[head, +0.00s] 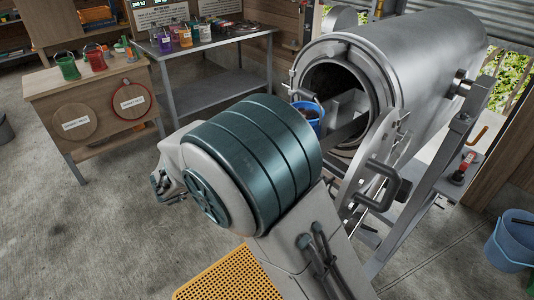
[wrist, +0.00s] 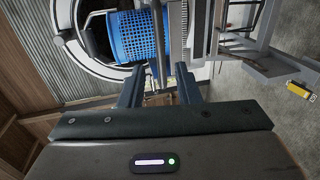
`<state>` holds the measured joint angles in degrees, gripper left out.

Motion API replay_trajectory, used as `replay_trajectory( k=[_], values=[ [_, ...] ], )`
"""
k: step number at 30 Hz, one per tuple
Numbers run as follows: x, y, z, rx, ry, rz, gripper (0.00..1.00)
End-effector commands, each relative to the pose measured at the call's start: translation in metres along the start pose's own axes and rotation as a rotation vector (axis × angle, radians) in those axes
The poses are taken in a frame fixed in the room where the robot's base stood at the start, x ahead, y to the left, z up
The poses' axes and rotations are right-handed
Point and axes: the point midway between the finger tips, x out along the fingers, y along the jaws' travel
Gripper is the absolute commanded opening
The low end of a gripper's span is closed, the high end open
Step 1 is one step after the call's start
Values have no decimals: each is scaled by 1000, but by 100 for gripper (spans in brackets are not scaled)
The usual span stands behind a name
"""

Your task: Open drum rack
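A large steel drum (head: 410,70) lies on a stand, its round front mouth open. Inside the mouth are dark interior and grey metal parts that may be the rack (head: 348,130). A blue container (head: 309,122) shows at the mouth, partly hidden by my arm. In the wrist view a blue perforated basket (wrist: 135,38) stands beyond my gripper (wrist: 160,78). Its two fingers are apart, with a thin grey upright bar (wrist: 158,45) showing in the gap between them. I cannot tell whether the bar touches a finger. My arm hides the gripper in the head view.
A round metal door with a dark handle (head: 386,186) stands swung out right of the mouth. A steel table (head: 215,82) with jars and a wooden bench (head: 85,90) stand at left. A blue bucket (head: 512,240) is at right. Floor at lower left is clear.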

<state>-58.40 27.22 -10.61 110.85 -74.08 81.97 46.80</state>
Motion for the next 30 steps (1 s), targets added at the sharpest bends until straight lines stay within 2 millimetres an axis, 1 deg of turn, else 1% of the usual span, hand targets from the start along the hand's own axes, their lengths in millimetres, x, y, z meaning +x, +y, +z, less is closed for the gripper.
replay_trajectory(
  k=[1,3,6,10,14,30],
  values=[
    [-12,-1,-1,1,4,0,30],
    [-25,-1,-1,1,4,-1,30],
    [-39,-1,-1,1,2,0,30],
    [-50,0,-1,1,1,0,30],
    [-53,0,0,0,0,0,30],
    [-53,0,0,0,0,0,30]
  ],
)
